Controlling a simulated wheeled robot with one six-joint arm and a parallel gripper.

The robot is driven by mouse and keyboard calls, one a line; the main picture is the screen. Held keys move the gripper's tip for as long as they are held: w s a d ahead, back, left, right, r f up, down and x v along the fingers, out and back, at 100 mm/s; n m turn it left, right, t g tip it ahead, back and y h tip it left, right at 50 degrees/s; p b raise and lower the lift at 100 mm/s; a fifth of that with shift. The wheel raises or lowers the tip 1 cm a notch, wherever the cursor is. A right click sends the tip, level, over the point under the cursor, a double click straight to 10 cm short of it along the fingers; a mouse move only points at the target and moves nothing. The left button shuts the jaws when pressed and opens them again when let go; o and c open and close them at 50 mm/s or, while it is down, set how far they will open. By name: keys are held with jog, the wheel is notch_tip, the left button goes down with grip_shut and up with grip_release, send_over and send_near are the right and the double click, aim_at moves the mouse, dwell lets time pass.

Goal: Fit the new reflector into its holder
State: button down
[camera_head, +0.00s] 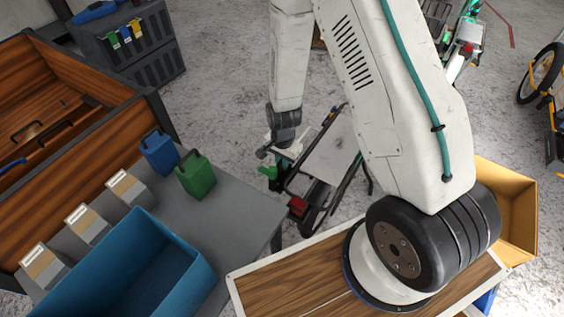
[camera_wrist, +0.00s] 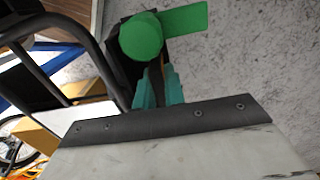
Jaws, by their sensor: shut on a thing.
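My gripper (camera_wrist: 158,82), with teal fingers, is shut on a green piece (camera_wrist: 140,38) that has a round end and a flat tab. This looks like the reflector. In the head view the green piece (camera_head: 269,173) shows just below and left of my wrist, beside a bike's rear rack. A dark block (camera_wrist: 118,62) lies behind the round end; whether it is the holder, and whether the two touch, I cannot tell. A red block (camera_head: 297,206) sits low on the bike (camera_head: 312,215).
Black bike tubes (camera_wrist: 30,68) run close on the left of the wrist view. A grey bench (camera_head: 235,215) holds a blue bin (camera_head: 125,255), a blue can (camera_head: 160,153), a green can (camera_head: 196,177) and small boxes. Another bike (camera_head: 463,55) stands at the back right.

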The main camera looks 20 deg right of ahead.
jog(key=shift+f, duration=0.85)
jog(key=shift+r, duration=0.1)
jog(key=shift+r, duration=0.8)
jog(key=shift+f, duration=0.85)
jog(key=c, duration=1.4)
grip_release()
